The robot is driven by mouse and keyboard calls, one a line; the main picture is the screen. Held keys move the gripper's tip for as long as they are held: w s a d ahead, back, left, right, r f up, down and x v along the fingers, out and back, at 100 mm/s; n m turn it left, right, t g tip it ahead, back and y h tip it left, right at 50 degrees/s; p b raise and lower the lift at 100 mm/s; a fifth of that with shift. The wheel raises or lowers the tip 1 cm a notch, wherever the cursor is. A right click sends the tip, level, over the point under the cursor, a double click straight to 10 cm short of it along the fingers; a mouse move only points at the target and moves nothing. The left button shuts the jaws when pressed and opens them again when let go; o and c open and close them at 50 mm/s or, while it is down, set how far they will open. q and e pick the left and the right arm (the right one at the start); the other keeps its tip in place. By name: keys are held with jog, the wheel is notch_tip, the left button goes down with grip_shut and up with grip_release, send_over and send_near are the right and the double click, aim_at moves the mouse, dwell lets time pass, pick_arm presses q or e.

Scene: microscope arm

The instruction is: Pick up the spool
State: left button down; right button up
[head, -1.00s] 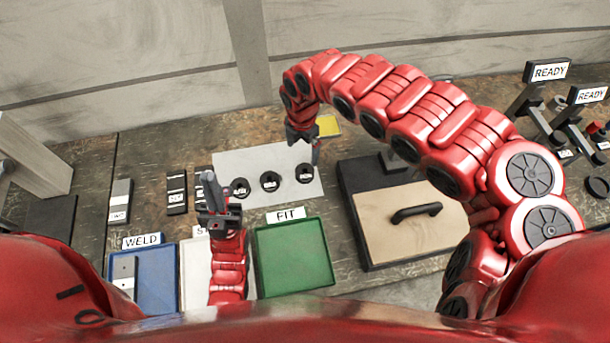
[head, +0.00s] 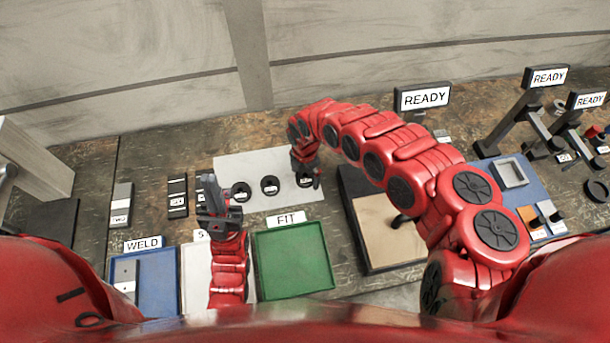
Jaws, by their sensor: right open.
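Three round black spool-like pieces with white labels stand in a row on a white sheet (head: 228,172): a left one (head: 241,191), a middle one (head: 270,185) and a right one (head: 305,181). I cannot read their labels. My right gripper (head: 309,182) points down over the right piece, with its fingers open around or just above it and partly hiding it. Contact cannot be told. My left gripper (head: 213,185) is over the near left side of the sheet, apart from the left piece; its jaw gap is unclear.
A green FIT tray (head: 293,262), a white tray and a blue WELD tray (head: 158,275) line the front edge. Labelled blocks (head: 177,196) lie left of the sheet. A dark-framed board (head: 385,245) with a handle is right, partly under my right arm. READY signs (head: 424,97) stand behind.

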jog(key=shift+f, duration=0.1)
jog(key=shift+c, duration=0.3)
jog(key=c, duration=1.4)
jog(key=shift+c, duration=0.2)
jog(key=shift+a+r, duration=0.1)
jog(key=shift+r, duration=0.1)
